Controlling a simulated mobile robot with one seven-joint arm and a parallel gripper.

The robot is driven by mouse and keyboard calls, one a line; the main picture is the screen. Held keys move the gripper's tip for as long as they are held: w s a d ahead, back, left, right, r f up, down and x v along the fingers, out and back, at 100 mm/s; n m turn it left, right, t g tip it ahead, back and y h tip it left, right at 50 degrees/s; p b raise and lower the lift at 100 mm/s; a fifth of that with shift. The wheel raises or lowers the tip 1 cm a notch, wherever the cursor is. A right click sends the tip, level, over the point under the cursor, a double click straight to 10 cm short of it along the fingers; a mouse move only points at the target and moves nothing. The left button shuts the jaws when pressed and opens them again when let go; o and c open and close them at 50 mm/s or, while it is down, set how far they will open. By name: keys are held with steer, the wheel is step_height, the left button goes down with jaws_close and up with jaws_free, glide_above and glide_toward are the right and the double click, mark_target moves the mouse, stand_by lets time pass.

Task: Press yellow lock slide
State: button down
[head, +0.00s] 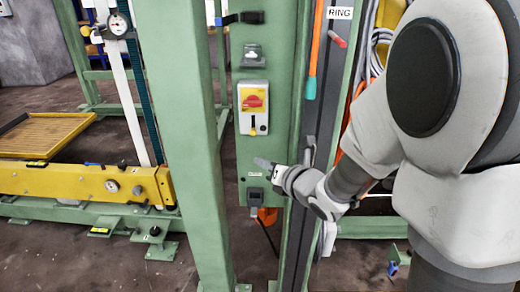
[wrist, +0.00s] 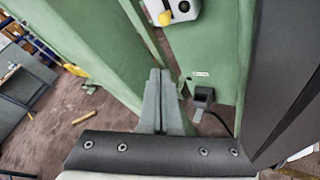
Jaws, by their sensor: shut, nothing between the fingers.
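The yellow lock slide (head: 253,128) is a small tab on the lower part of a grey switch box (head: 262,122) on the green panel. A red rotary knob (head: 252,101) on a yellow plate sits above it. In the wrist view the yellow lock slide (wrist: 165,18) shows at the top edge, with the box partly cut off. My gripper (head: 260,162) is below the box, in front of the panel, apart from the slide. In the wrist view my gripper (wrist: 160,75) has its fingers together, empty, pointing up the picture towards the box.
A green post (head: 190,130) stands left of the panel. A black socket (head: 255,196) is low on the panel, near my gripper. A dark vertical rail (head: 310,100) with an orange-handled tool (head: 313,60) is to the right. A yellow beam (head: 80,182) lies far left.

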mark_target(253, 131)
steer(key=w+a, duration=0.2)
steer(key=w, duration=0.6)
steer(key=shift+a+r, duration=0.4)
step_height(253, 131, up, 4)
steer(key=shift+f+p, duration=0.1)
steer(key=shift+p, duration=0.25)
steer(key=shift+f, duration=0.2)
